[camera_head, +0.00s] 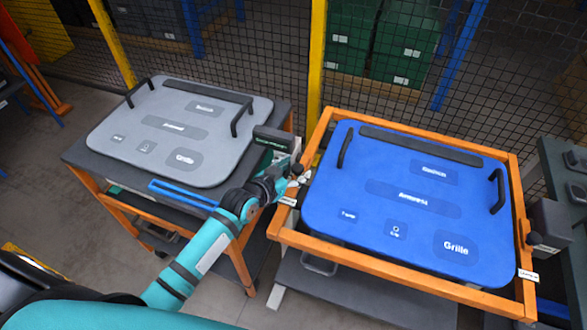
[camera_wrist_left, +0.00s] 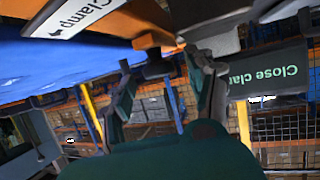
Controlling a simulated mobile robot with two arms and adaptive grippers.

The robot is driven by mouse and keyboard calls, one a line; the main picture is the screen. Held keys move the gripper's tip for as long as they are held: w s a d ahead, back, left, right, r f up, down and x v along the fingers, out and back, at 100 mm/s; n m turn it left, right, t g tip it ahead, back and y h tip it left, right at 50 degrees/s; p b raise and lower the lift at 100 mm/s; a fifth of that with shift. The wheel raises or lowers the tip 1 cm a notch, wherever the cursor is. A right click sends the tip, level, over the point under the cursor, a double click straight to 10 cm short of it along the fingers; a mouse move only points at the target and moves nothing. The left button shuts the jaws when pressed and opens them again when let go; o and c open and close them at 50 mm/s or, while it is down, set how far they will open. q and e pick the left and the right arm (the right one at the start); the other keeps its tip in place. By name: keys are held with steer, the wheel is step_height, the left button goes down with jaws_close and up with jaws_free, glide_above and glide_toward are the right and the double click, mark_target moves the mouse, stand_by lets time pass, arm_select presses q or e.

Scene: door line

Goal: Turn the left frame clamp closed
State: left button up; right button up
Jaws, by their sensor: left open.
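The left frame clamp, with a small dark knob (camera_head: 297,169), sits on the left rail of the orange frame (camera_head: 395,266). My left gripper (camera_head: 302,178) comes in from the left and is right at this clamp, partly covering it. In the left wrist view the gripper (camera_wrist_left: 160,72) is open, with its two fingers spread either side of the dark knob (camera_wrist_left: 156,66). I cannot tell whether either finger touches it. A white "Clamp" label (camera_wrist_left: 82,14) is beside it. A dark "Close clamp" sign (camera_head: 272,138) stands just behind the gripper. My right gripper is not in view.
A blue panel (camera_head: 405,205) with black handles lies within the frame. Another clamp (camera_head: 540,240) is on the right rail. A grey panel (camera_head: 180,130) lies on the table at left. A yellow post (camera_head: 316,60) and mesh fence stand behind.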

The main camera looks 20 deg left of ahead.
arm_select(q)
jaws_close()
stand_by(0.4)
